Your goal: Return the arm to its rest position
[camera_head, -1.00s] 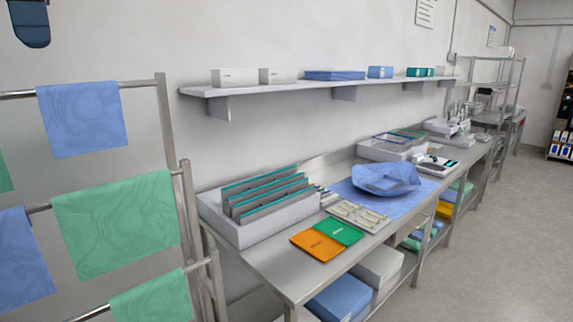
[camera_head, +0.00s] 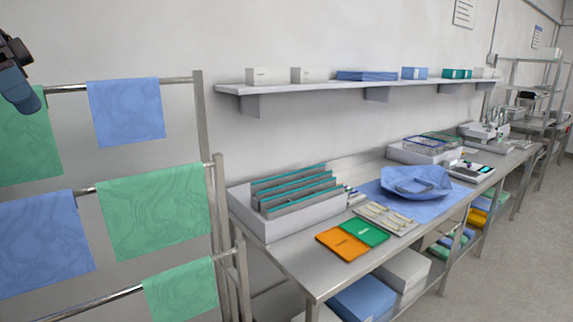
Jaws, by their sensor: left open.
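My left gripper (camera_head: 20,92) is at the top left corner of the head view, dark with a blue-grey finger pointing down. It is open, and I see nothing held in it. It shows in front of the drying rack's upper left part, beside a green cloth (camera_head: 28,140). Most of my left arm is outside the picture. My right gripper is not in view.
A metal rack (camera_head: 210,200) with hanging blue and green cloths fills the left. A steel bench (camera_head: 290,262) along the wall bears a file tray, orange and green packets, and a blue wrapped bundle (camera_head: 416,181). A wall shelf (camera_head: 300,88) holds boxes. Open floor lies at right.

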